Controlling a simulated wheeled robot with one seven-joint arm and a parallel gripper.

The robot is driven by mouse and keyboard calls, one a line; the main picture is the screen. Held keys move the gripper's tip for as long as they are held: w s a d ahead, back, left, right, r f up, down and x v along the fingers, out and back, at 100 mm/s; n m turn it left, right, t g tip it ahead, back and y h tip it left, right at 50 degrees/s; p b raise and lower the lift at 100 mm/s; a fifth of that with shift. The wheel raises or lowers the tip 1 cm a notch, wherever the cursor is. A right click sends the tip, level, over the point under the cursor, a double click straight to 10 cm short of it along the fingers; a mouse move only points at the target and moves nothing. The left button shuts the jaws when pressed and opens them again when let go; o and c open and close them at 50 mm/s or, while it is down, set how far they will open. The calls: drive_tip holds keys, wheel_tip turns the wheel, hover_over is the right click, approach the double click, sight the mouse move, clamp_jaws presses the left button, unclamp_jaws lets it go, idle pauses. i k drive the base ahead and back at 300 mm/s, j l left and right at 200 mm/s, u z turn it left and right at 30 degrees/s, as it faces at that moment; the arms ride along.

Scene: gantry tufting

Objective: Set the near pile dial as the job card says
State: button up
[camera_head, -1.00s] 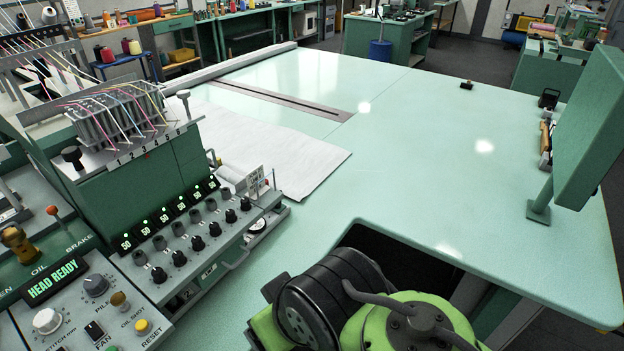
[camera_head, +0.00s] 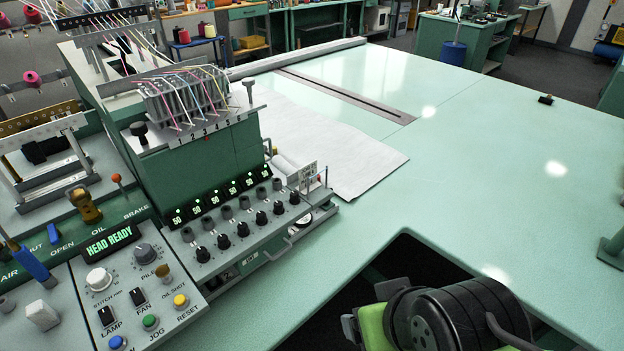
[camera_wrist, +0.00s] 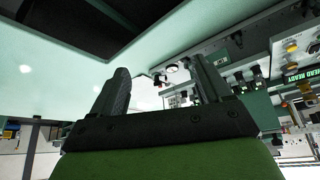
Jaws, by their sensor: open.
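A dark grey dial (camera_head: 145,254) marked PILE sits on the sloped control panel (camera_head: 133,280), beside a white stitch dial (camera_head: 99,279). A row of black knobs (camera_head: 242,229) lies below several small displays (camera_head: 216,199), some legibly reading 50. A small printed card (camera_head: 308,175) stands at the row's right end; its text is too small to read. My gripper (camera_wrist: 162,80) is open and empty in the wrist view, its fingers apart, with the machine beyond. The panel shows at that view's right edge. The head view shows only my arm at the bottom, not the gripper.
A green screen (camera_head: 110,242) reads HEAD READY. A threaded tufting head (camera_head: 205,145) rises behind the knob row. White cloth (camera_head: 340,150) lies on the pale green table (camera_head: 480,150). A dark opening (camera_head: 395,260) cuts into the table's near side. The table's middle right is clear.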

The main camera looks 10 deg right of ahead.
sight(144, 254)
drive_tip(key=j+u, duration=0.15)
drive_tip(key=u, duration=0.3)
drive_tip(key=i+j+u, duration=0.1)
drive_tip(key=u, duration=0.3)
drive_tip(key=i+j+u, duration=0.1)
drive_tip(key=u, duration=0.35)
drive_tip(key=i+j+u, duration=0.1)
drive_tip(key=u, duration=0.3)
drive_tip(key=i+u, duration=0.15)
drive_tip(key=u, duration=0.3)
